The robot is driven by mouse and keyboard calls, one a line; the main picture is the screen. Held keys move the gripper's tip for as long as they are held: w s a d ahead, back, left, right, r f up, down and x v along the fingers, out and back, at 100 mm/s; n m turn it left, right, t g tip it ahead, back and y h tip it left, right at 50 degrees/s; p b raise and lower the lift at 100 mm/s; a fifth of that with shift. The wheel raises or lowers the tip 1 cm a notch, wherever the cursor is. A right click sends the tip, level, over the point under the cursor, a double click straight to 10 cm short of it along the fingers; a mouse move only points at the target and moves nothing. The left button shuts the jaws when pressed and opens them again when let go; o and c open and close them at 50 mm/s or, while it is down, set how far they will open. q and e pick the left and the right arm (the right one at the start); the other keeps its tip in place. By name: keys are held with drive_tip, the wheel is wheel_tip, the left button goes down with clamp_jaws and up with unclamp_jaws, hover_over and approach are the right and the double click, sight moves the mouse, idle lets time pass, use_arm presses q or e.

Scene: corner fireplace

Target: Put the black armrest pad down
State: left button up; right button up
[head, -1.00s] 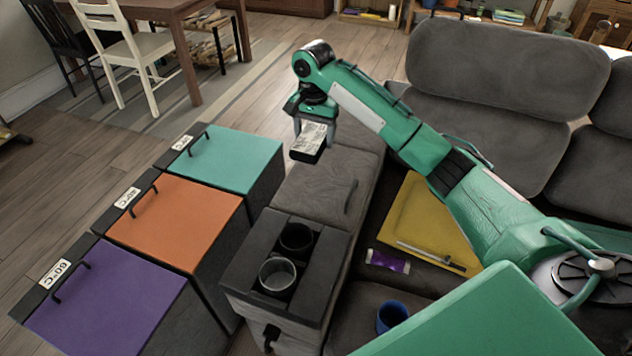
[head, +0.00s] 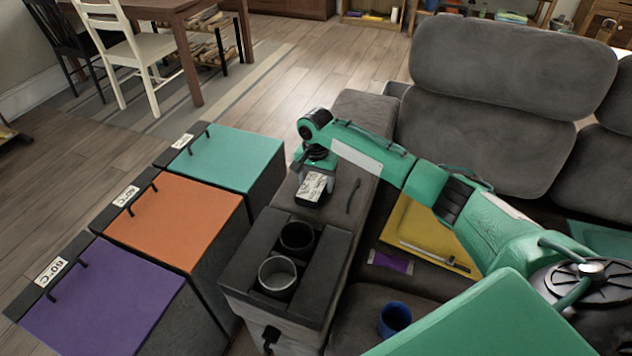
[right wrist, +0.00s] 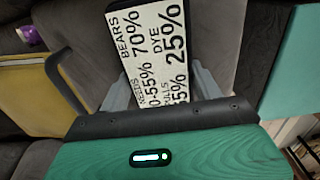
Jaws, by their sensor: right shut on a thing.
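The black armrest pad (head: 313,188) has dark sides and a white face with black print. My right gripper (head: 316,178) is shut on it, over the grey sofa armrest (head: 338,165). The pad looks low, close to the armrest top; I cannot tell whether it touches. In the right wrist view the pad (right wrist: 155,45) lies between the two grey fingers of the gripper (right wrist: 160,88), printed face showing. My left gripper is not in view.
A black strap handle (head: 353,196) is on the armrest just right of the pad. A black cup-holder console (head: 246,255) with two cups is in front. Teal (head: 228,158), orange (head: 178,225) and purple (head: 105,300) lidded bins stand left. A yellow folder (head: 425,232) lies on the seat.

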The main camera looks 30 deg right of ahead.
sight(316, 180)
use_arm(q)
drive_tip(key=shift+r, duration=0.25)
use_arm(e)
drive_tip(key=o, duration=1)
drive_tip(key=shift+f, duration=0.1)
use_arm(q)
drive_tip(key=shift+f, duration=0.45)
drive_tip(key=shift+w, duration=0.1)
use_arm(e)
wheel_tip(316, 180, up, 2)
drive_tip(key=shift+r+p, duration=0.25)
drive_tip(key=shift+p, duration=0.05)
use_arm(q)
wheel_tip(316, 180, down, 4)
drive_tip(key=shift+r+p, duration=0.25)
drive_tip(key=shift+p, duration=0.4)
use_arm(e)
wheel_tip(316, 180, up, 10)
drive_tip(key=shift+f, duration=0.1)
